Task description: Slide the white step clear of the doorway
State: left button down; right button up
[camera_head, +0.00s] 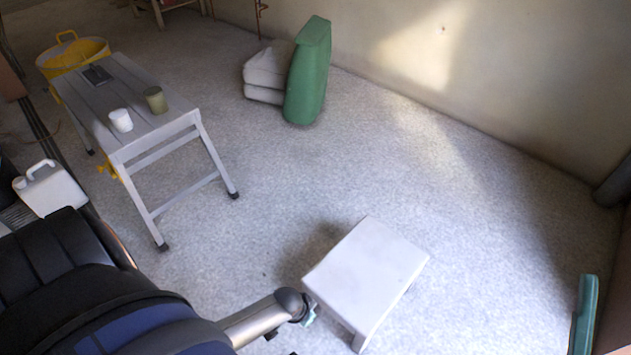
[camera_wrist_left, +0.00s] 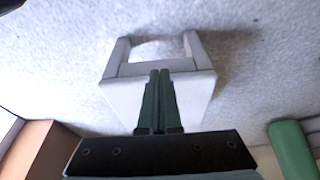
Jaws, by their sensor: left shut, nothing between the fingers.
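The white step (camera_head: 368,262) stands upright on the grey floor at lower centre right in the head view. It also shows in the left wrist view (camera_wrist_left: 120,97), with two legs and an open gap between them. My left gripper (camera_head: 309,316) is at the near left side of the step, low down, partly hidden by its own wrist. In the left wrist view its fingers (camera_wrist_left: 159,74) are closed together, empty, and overlap the step; I cannot tell whether they touch it. My right gripper is not in view. I cannot make out the doorway clearly.
A grey workbench (camera_head: 140,128) with two cups stands at left, near a yellow tub (camera_head: 72,54) and a white jug (camera_head: 48,188). Grey sacks (camera_head: 268,68) and a green object (camera_head: 308,75) are by the wall. A teal object (camera_head: 584,315) is at lower right. Floor beyond the step is clear.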

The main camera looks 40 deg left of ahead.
pick_arm(q)
jog(key=w+f+b, duration=0.6)
jog(key=f+b, duration=0.1)
jog(key=f, duration=0.1)
jog(key=shift+w+d+f+b, duration=0.3)
jog(key=shift+b, duration=0.1)
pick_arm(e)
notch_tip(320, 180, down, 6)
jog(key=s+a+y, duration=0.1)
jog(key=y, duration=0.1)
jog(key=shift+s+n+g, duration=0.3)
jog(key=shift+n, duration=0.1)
